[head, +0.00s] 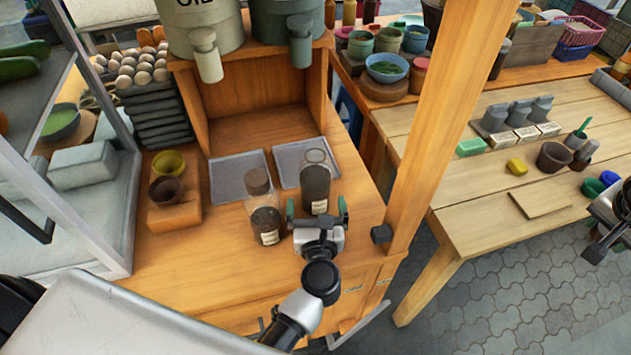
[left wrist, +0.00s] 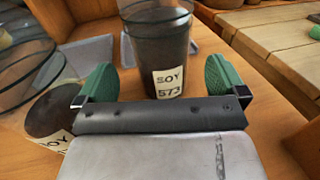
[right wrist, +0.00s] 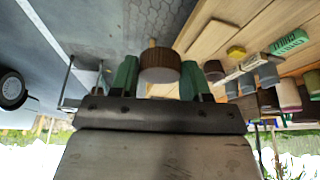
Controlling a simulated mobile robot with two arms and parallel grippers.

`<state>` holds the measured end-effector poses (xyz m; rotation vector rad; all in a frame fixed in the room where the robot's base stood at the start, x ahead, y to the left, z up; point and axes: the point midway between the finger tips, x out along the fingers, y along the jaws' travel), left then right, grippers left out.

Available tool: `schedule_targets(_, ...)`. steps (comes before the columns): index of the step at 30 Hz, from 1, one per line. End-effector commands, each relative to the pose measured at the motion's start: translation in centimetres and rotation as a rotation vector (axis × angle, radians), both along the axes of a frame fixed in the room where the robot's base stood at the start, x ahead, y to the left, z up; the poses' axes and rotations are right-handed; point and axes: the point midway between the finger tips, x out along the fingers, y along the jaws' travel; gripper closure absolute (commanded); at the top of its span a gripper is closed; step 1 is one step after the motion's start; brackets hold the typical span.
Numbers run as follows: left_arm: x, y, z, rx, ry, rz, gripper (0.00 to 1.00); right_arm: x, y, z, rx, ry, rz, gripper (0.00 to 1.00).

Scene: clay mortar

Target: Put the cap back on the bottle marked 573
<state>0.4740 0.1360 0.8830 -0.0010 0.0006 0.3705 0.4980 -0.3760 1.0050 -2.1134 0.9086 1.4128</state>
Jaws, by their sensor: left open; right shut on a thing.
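The bottle marked SOY 573 (head: 315,188) stands upright and uncapped on the wooden counter, dark inside with a clear neck. Its label faces me in the left wrist view (left wrist: 172,65). My left gripper (head: 317,213) is open, its green fingers on either side of the bottle's near side; a gap shows at each finger. My right gripper (right wrist: 158,78) is shut on a brown ribbed cap (right wrist: 160,62), held away from the bottle, at the right edge of the head view. A second soy bottle (head: 265,218), with a brown cap on, stands left of it; its number is unreadable.
Two grey trays (head: 228,190) lie behind the bottles. A wooden post (head: 440,140) rises right of the counter, between the bottle and my right arm. A wooden block with small bowls (head: 172,212) stands at left. A second table (head: 480,205) is at right.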

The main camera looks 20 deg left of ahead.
Motion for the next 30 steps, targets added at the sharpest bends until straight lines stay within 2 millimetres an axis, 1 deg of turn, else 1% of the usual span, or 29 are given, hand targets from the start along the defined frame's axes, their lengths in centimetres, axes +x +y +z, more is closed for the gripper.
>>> schedule_targets(2,0.3,0.1,0.0,0.0,-0.001,0.0,0.0,0.0,0.0,0.1,0.0,0.0,0.0,0.75)
schedule_targets(11,0.4,0.2,0.0,0.001,-0.001,0.0,0.0,0.0,0.0,0.1,0.0,0.0,0.0,0.75)
schedule_targets(14,1.4,0.5,0.4,0.003,-0.002,0.0,0.0,0.0,0.0,0.6,0.0,0.0,0.0,0.75)
schedule_targets(17,3.0,1.1,0.7,0.004,-0.003,0.0,0.0,0.0,0.0,1.0,0.0,0.0,0.0,0.75)
schedule_targets(21,4.6,1.7,0.5,0.003,-0.001,-0.001,0.0,0.0,0.0,1.0,0.0,0.0,0.0,0.75)
schedule_targets(24,5.1,1.9,0.4,0.002,0.0,0.0,0.0,0.0,0.0,1.0,0.0,0.0,0.0,0.75)
schedule_targets(30,5.2,1.9,0.4,0.001,0.0,0.0,0.0,0.0,0.0,1.0,0.0,0.0,0.0,0.75)
